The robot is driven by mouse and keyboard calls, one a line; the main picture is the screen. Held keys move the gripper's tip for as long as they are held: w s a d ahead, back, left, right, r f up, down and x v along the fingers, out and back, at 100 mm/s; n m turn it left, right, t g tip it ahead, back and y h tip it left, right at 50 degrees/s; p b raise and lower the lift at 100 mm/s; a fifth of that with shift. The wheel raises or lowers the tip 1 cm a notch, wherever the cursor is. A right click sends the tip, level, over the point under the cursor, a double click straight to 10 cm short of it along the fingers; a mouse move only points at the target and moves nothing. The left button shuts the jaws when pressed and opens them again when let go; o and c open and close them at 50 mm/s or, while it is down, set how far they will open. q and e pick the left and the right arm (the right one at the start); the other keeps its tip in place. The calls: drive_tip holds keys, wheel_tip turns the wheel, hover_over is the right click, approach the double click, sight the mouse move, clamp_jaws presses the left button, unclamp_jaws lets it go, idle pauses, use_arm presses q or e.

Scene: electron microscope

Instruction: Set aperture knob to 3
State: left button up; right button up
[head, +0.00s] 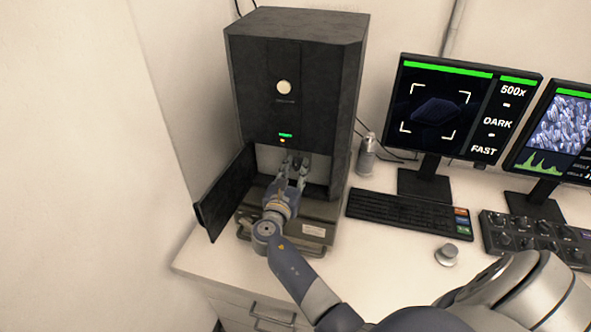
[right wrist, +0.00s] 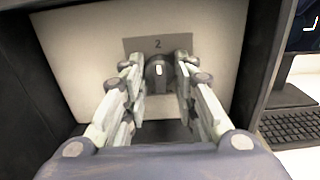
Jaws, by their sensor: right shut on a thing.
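The aperture knob (right wrist: 158,74) is a small dark round knob with a white mark that points about straight up. It sits on the pale back wall of the open chamber, below a grey label plate (right wrist: 157,45) that reads 2. My right gripper (right wrist: 160,68) is shut on the knob, with one finger on each side of it. In the head view, my right gripper (head: 297,163) reaches into the lower opening of the tall dark microscope (head: 290,60), and the fingers mostly hide the knob there. My left gripper is not in view.
The chamber door (head: 226,192) stands open at the left of the opening. A keyboard (head: 408,213), two monitors (head: 447,108), a control panel (head: 535,238), a bottle (head: 367,155) and a small round grey dial (head: 447,254) are to the right. Chamber side walls flank the gripper closely.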

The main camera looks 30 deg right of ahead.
drive_tip(key=m+b, duration=0.4)
drive_tip(key=m, duration=0.1)
drive_tip(key=shift+f+m+b, duration=0.2)
drive_tip(key=shift+m+b, duration=0.1)
drive_tip(key=shift+b, duration=0.05)
drive_tip(key=m+b, duration=0.3)
drive_tip(key=m, duration=0.1)
drive_tip(key=shift+r+m+b, duration=0.15)
drive_tip(key=shift+m+b, duration=0.9)
drive_tip(key=shift+m, duration=0.05)
drive_tip(key=o, duration=1)
drive_tip(key=shift+o, duration=0.2)
